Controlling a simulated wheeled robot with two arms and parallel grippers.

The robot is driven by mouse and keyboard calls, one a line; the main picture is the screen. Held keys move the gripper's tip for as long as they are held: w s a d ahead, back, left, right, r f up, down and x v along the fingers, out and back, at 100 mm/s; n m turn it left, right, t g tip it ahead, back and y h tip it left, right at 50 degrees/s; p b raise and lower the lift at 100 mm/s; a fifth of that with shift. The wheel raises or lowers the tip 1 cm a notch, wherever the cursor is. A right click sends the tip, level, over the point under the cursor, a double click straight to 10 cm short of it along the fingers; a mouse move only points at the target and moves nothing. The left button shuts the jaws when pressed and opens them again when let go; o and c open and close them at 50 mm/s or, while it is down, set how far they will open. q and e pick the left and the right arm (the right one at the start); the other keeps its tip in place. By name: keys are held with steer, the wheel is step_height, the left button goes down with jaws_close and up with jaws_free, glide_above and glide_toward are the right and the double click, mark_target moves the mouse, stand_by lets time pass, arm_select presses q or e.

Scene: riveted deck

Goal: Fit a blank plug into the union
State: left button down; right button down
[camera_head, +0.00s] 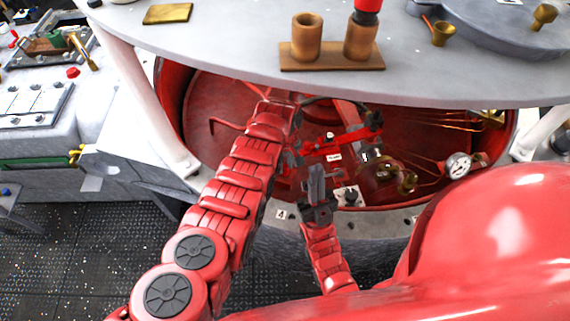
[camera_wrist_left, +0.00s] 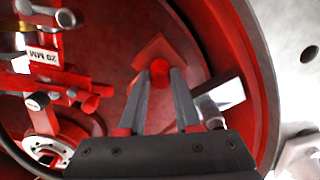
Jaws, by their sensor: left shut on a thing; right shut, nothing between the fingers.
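My left gripper (camera_wrist_left: 160,80) is shut on a red round-ended piece (camera_wrist_left: 159,68), which may be the blank plug. A red square plate (camera_wrist_left: 160,50) shows behind it; I cannot tell whether they are joined. In the head view the left arm reaches into the round red opening, and its fingertips are hard to make out. My right gripper (camera_head: 316,178) is shut and empty, pointing up at the opening's lower rim. A silver fitting (camera_head: 372,153) in the opening may be the union; I cannot tell. A white ring flange (camera_wrist_left: 45,148) shows at the wrist view's lower left.
A gauge (camera_head: 457,165) and thin copper lines sit at the opening's right. The grey shelf (camera_head: 225,38) above holds a wooden block with two cups (camera_head: 307,38). My red body fills the lower right.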

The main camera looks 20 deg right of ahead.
arm_select(q)
steer(key=shift+f+b, duration=0.3)
steer(key=c, duration=0.5)
jaws_free()
steer(key=shift+r, duration=0.1)
steer(key=shift+r, duration=0.1)
steer(key=shift+r, duration=0.8)
step_height(320, 180, up, 7)
steer(key=shift+w+f+b, duration=0.1)
steer(key=shift+b, duration=1)
step_height(320, 180, up, 3)
steer(key=shift+r+p, duration=0.2)
steer(key=shift+p, duration=0.75)
